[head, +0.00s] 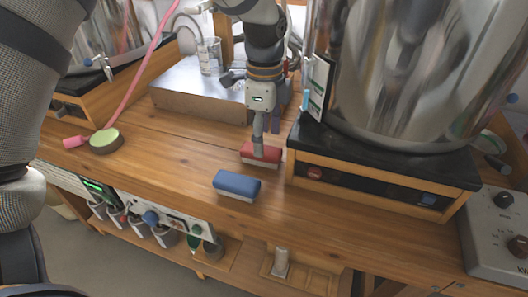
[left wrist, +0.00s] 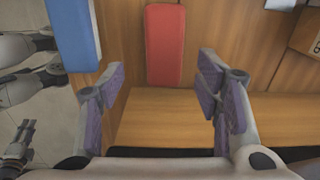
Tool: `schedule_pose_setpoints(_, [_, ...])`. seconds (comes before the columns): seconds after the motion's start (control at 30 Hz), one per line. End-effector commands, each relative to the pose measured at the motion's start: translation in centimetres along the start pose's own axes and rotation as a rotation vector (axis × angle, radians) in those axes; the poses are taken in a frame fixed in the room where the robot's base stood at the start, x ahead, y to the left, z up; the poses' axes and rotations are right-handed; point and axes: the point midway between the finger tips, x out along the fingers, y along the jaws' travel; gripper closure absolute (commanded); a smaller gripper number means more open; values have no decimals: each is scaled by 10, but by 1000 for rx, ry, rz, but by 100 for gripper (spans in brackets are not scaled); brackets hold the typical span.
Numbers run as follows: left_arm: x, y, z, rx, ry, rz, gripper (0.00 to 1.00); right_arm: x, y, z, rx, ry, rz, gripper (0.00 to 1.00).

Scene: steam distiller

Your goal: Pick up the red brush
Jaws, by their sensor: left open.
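The red brush (head: 248,151) has a red top and a pale underside. It lies on the wooden bench just behind a similar blue brush (head: 236,184). My left gripper (head: 265,140) points down over the red brush. In the left wrist view, the left gripper (left wrist: 163,82) is open with nothing between its fingers. The red brush (left wrist: 165,45) lies beyond the fingertips there, in line with the gap between them. The blue brush (left wrist: 74,32) is left of that gap.
A large steel vessel (head: 405,70) on a black-topped wooden stand (head: 375,160) is close on the right. A metal box (head: 190,92) with a glass beaker (head: 209,58) is behind. A green-topped round piece (head: 105,141) and pink hose are left.

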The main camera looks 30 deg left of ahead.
Motion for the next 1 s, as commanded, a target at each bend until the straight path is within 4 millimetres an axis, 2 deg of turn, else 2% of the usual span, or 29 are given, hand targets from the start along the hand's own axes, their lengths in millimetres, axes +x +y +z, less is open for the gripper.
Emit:
schedule_pose_setpoints(0.2, [38, -3, 11, -2, -1, 2, 42, 4, 0, 2, 0, -10, 1, 60])
schedule_pose_setpoints(0.3, [52, -3, 10, 0, -1, 0, 42, 6, 0, 3, -1, -15, 1, 60])
schedule_pose_setpoints(0.53, [54, -4, 10, -1, 1, -4, 42, 6, 0, 2, -1, -14, 1, 60])
schedule_pose_setpoints(0.57, [54, -4, 10, -1, 1, -4, 44, 6, 0, 2, -1, -13, 1, 60])
schedule_pose_setpoints(0.7, [54, -4, 10, -1, 1, -4, 76, 6, 0, 2, -1, -13, 1, 60])
schedule_pose_setpoints(0.8, [54, -4, 10, -1, 1, -4, 94, 6, 0, 2, -1, -14, 1, 60])
schedule_pose_setpoints(1.0, [54, -4, 10, -1, 1, -4, 94, 6, 0, 2, -1, -14, 1, 60])
